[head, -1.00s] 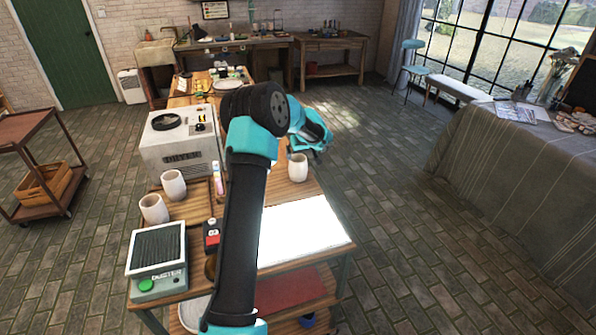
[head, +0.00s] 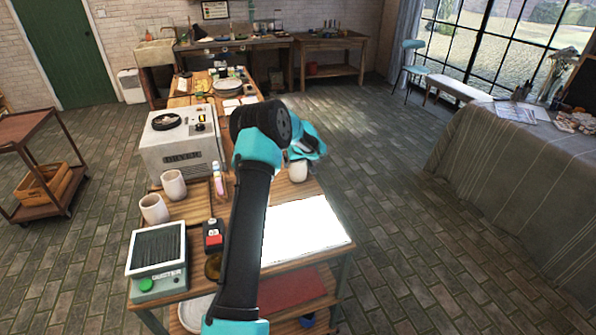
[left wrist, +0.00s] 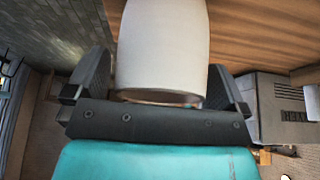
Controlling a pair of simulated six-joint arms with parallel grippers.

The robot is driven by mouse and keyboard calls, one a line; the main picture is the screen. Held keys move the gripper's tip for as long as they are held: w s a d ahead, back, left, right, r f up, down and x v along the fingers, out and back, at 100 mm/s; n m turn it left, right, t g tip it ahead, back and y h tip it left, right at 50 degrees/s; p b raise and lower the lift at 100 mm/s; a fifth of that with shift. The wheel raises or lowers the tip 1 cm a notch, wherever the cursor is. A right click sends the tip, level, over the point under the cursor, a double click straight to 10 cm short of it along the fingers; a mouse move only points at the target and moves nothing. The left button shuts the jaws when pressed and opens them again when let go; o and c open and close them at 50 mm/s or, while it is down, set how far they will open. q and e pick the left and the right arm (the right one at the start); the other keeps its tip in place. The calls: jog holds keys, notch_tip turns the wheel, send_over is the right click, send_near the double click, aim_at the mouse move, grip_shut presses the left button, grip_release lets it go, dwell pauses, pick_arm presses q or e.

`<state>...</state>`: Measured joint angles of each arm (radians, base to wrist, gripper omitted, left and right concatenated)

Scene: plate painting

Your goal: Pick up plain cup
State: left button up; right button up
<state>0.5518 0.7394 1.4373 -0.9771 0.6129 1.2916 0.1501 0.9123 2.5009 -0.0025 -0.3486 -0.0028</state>
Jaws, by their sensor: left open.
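A plain white cup (head: 298,171) stands upright near the right edge of the wooden table. My left gripper (head: 300,150) is over it and covers its upper part in the head view. In the left wrist view the cup (left wrist: 165,45) sits between the two dark fingers of the open left gripper (left wrist: 160,88). A gap shows beside the left finger; the right finger is very close to the cup, and I cannot tell whether it touches. Two similar cups, one (head: 173,185) farther back and one (head: 153,208) nearer, stand at the table's left side. My right gripper is out of view.
A grey-white machine (head: 180,150) stands behind the two left cups. A pink bottle (head: 218,180), a red-and-black item (head: 213,235) and a ribbed device with a green button (head: 157,262) are on the table. A bright white panel (head: 305,230) lies in front of the gripper.

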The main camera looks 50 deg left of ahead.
pick_arm(q)
jog(key=shift+a+f, duration=0.1)
jog(key=shift+f, duration=0.15)
jog(key=shift+c, duration=0.4)
jog(key=c, duration=0.9)
